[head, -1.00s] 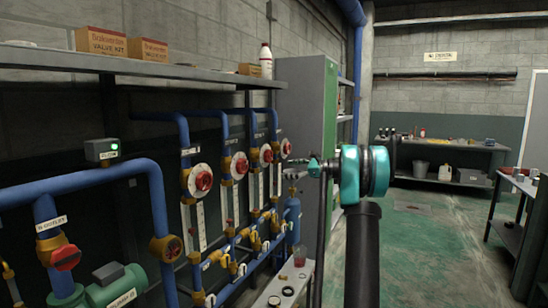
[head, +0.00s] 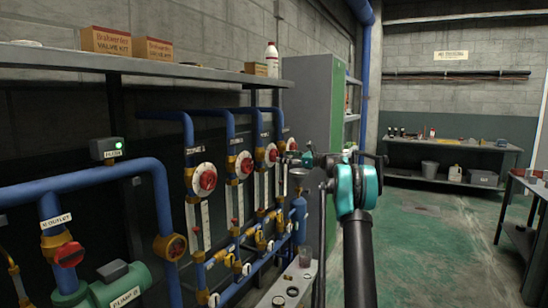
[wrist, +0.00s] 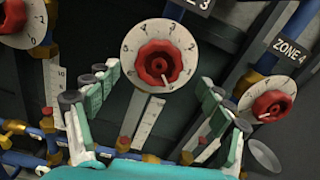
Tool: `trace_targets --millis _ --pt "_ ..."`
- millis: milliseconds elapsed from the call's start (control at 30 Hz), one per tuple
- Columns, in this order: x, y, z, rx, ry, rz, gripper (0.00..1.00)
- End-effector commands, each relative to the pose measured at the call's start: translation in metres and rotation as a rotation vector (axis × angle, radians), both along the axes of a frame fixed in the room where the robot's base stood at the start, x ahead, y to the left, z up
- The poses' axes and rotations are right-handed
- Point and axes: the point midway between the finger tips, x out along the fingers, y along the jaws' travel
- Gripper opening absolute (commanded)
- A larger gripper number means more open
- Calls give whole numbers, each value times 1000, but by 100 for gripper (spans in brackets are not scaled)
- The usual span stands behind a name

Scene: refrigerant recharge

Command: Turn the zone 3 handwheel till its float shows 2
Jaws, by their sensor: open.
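The zone 3 handwheel (wrist: 158,63) is red, on a white numbered dial (wrist: 185,41) under the ZONE 3 label, upper middle of the wrist view. Its white pointer mark is toward the bottom. A pale gauge strip (wrist: 146,122) runs below it; I cannot read its float. In the head view this handwheel (head: 272,155) is third in the row. My gripper (wrist: 158,88) is open and empty, its two fingers to the lower left and lower right of the wheel, apart from it. In the head view my gripper (head: 303,158) shows small, by the row's far end.
The zone 4 handwheel (wrist: 270,103) is close to my right finger. Another dial (wrist: 20,18) is at upper left. Blue pipes with yellow-handled valves (head: 240,250) run below the gauges. A shelf (head: 150,68) overhangs the row. The green floor (head: 420,240) at right is clear.

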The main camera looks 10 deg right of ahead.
Motion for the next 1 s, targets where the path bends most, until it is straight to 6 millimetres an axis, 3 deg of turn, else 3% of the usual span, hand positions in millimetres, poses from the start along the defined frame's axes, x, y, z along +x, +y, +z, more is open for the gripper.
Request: trace_targets --millis 133,333,767,1000 --pt "17 24 0 0 0 2 80" --pt "31 44 0 0 0 1 80" --pt "37 51 0 0 0 1 80" --pt "37 51 0 0 0 0 52"
